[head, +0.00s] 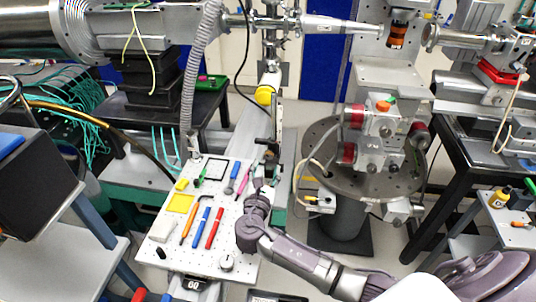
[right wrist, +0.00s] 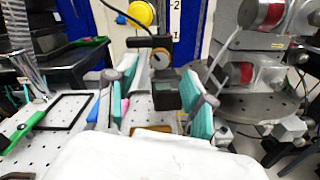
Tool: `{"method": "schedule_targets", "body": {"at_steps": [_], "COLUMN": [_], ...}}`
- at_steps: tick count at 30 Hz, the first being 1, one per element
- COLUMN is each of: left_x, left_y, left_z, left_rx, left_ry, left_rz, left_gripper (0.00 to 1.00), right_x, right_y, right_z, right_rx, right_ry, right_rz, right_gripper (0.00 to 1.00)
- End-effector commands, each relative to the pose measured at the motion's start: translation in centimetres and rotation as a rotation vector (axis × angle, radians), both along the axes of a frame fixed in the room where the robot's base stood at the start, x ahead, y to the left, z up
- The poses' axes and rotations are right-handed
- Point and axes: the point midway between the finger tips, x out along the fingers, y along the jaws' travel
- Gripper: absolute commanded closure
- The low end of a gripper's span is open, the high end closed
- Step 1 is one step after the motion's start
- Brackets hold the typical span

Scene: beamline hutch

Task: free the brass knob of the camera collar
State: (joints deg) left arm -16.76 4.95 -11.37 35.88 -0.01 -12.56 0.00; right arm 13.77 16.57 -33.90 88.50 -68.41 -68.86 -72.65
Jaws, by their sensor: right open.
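The brass knob (right wrist: 160,58) shows in the right wrist view as a small round brass disc with a dark middle, just below a black clamp part (right wrist: 148,42). A dark block (right wrist: 166,95) sits just below it. My right gripper (right wrist: 166,88) is open, with one teal-padded finger on each side of the block and knob. I see no finger contact with the knob. In the head view my right gripper (head: 262,174) is over the right edge of the perforated board, by a dark upright assembly (head: 268,148). The knob is too small to make out there. My left gripper is not in view.
A round yellow part (head: 264,95) is behind the upright. A round plate (head: 327,162) with red-and-grey devices (head: 378,125) stands close on the right.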

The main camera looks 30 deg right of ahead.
Motion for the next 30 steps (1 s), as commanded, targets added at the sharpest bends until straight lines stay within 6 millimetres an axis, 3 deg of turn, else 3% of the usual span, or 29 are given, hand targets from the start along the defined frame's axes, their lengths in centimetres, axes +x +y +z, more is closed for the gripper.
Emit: {"method": "schedule_targets", "body": {"at_steps": [9,22,30], "left_x": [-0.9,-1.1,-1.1], "left_y": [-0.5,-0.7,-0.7], "left_z": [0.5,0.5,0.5], "left_rx": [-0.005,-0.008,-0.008], "left_ry": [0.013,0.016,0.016], "left_rz": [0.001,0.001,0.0], "left_gripper": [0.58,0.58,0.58], "right_x": [4.1,4.8,4.8], "right_y": [-3.1,-3.7,-3.6], "right_z": [0.0,-0.1,-0.1], "right_rx": [-0.001,0.002,0.001], "right_ry": [0.001,0.001,0.002], "right_rz": [0.0,0.001,0.001], "right_gripper": [0.47,0.47,0.92]}}
